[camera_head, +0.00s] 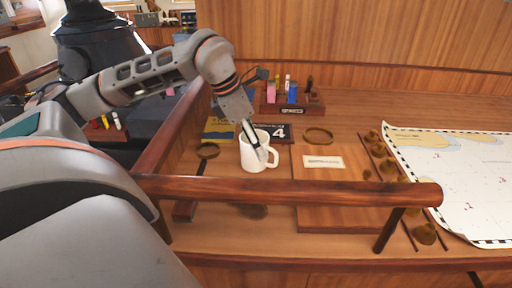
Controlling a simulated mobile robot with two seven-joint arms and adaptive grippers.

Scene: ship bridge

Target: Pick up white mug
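The white mug (247,158) stands upright on the wooden desk, left of the middle of the picture, with its handle to the right. My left gripper (258,146) reaches down from above to the mug. Its fingers overlap the mug's rim and right side near the handle. I cannot tell whether they grip the mug's wall or how wide apart they are. The fingers hide part of the rim. My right gripper is not in view.
A wooden rail (300,189) crosses in front of the mug. A magnifying glass (207,151) lies to its left and a wooden board (345,205) to its right. Behind stand a pen holder (292,108) and a dark number plaque (274,133). A chart (455,180) covers the right side.

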